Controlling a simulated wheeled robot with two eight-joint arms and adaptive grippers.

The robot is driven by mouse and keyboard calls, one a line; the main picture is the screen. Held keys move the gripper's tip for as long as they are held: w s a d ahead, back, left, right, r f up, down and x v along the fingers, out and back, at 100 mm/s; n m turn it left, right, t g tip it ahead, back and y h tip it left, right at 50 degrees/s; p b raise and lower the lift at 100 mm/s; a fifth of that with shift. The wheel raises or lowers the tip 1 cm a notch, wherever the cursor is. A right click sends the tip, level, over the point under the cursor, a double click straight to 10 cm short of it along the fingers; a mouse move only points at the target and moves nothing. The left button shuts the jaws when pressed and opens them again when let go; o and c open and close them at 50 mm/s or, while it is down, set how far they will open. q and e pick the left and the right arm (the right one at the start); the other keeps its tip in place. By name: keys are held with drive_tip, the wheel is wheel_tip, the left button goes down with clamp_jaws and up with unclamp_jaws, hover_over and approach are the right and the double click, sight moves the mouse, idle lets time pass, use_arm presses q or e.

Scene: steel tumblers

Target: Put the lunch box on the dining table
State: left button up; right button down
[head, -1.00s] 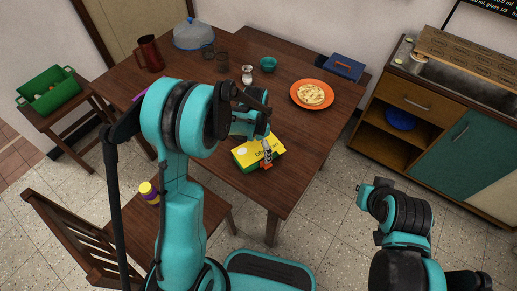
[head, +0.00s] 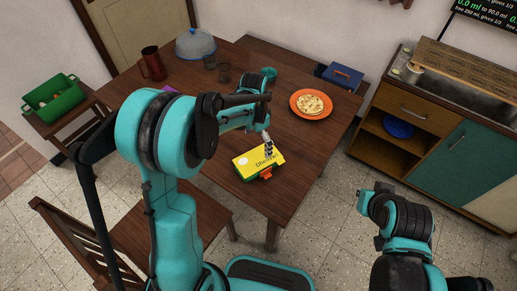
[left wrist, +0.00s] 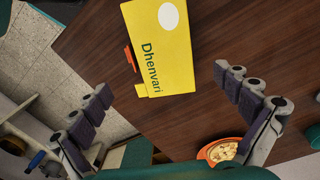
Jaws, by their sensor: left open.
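The lunch box (head: 252,162), with a yellow lid marked "Dhenvari", a green lower part and an orange latch, lies flat on the dining table (head: 306,148) near its front edge. It also shows in the left wrist view (left wrist: 168,45), resting on the brown wood. My left gripper (head: 268,147) is just above and behind the box, its fingers overlapping the lid's far edge in the head view. In the left wrist view its fingers (left wrist: 163,85) are spread wide with nothing between them, apart from the box. My right arm shows at lower right; its gripper is not visible.
An orange plate of food (head: 328,111) is right of the lunch box. A teal bowl (head: 269,73), dark cups (head: 224,73), a red jug (head: 151,61) and a domed dish (head: 196,44) stand farther back. A wooden chair (head: 75,242) is at front left.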

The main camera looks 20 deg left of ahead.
use_arm(q)
drive_tip(key=s+a+r+n+t, duration=0.1)
drive_tip(key=s+r+n+t, duration=0.2)
drive_tip(key=s+r, duration=0.5)
drive_tip(key=s+a+r+n+t, duration=0.1)
drive_tip(key=s+r+n+t, duration=0.3)
drive_tip(key=s, duration=0.5)
drive_tip(key=shift+a+r+n+t+y, duration=0.3)
drive_tip(key=shift+a+r+n+t, duration=0.15)
drive_tip(key=shift+n, duration=0.25)
